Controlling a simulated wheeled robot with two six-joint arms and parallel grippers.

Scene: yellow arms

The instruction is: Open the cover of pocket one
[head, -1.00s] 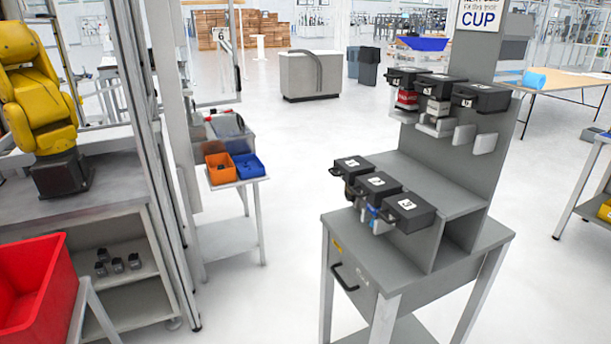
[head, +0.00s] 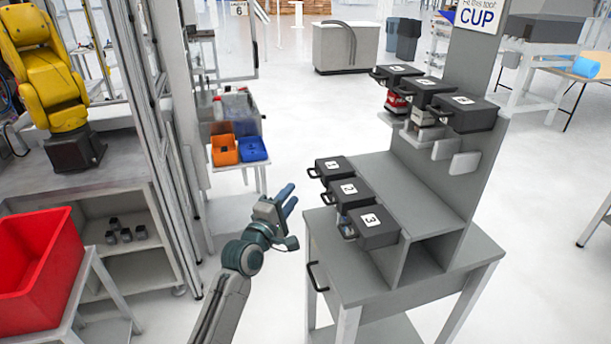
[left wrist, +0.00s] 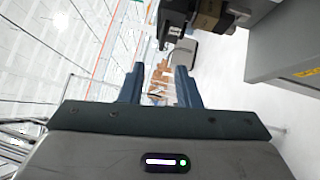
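Pocket one's black cover (head: 334,167), with a white "1" label and a dark handle on its left side, is the farthest of the lower row on the grey stand. It looks closed. My left gripper (head: 289,200) is in the air left of and slightly below it, clear of its handle. In the left wrist view the two blue fingers (left wrist: 160,82) stand apart with nothing between them. Dark parts at the top of that view (left wrist: 178,22) look like the stand's covers; I cannot tell which. My right gripper is not in view.
Covers two (head: 347,193) and three (head: 371,226) stand next to cover one, nearer me. Several more black covers (head: 428,92) sit on the upper row. The grey stand (head: 437,269) has a handle on its left side. A red bin (head: 38,270) is at left.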

